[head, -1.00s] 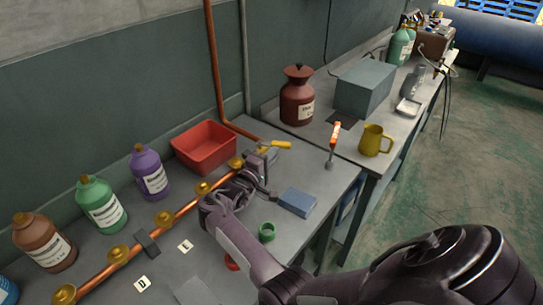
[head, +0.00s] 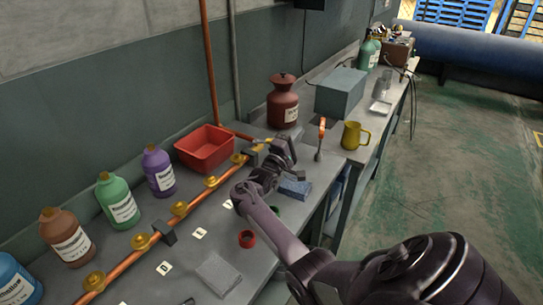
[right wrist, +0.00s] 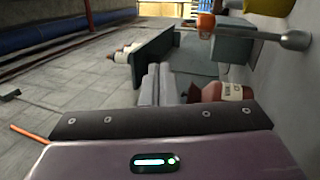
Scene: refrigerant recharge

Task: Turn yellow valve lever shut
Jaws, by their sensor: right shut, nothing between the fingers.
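The yellow valve lever (head: 262,141) sits at the far end of the copper pipe (head: 192,203) on the near bench. Only a short piece of it shows; the rest is hidden behind my right gripper (head: 286,147). My right gripper is right beside the lever in the head view, shut with nothing between its fingers. I cannot tell whether it touches the lever. In the right wrist view the shut fingers (right wrist: 158,84) point away over the bench, and the lever does not show there. My left gripper is not in view.
A red bin (head: 205,150) stands behind the pipe. A blue block (head: 295,188) lies just below the gripper. An orange-handled tool (head: 321,132), a yellow mug (head: 354,136) and a dark red jar (head: 282,103) stand to the right. Bottles line the left.

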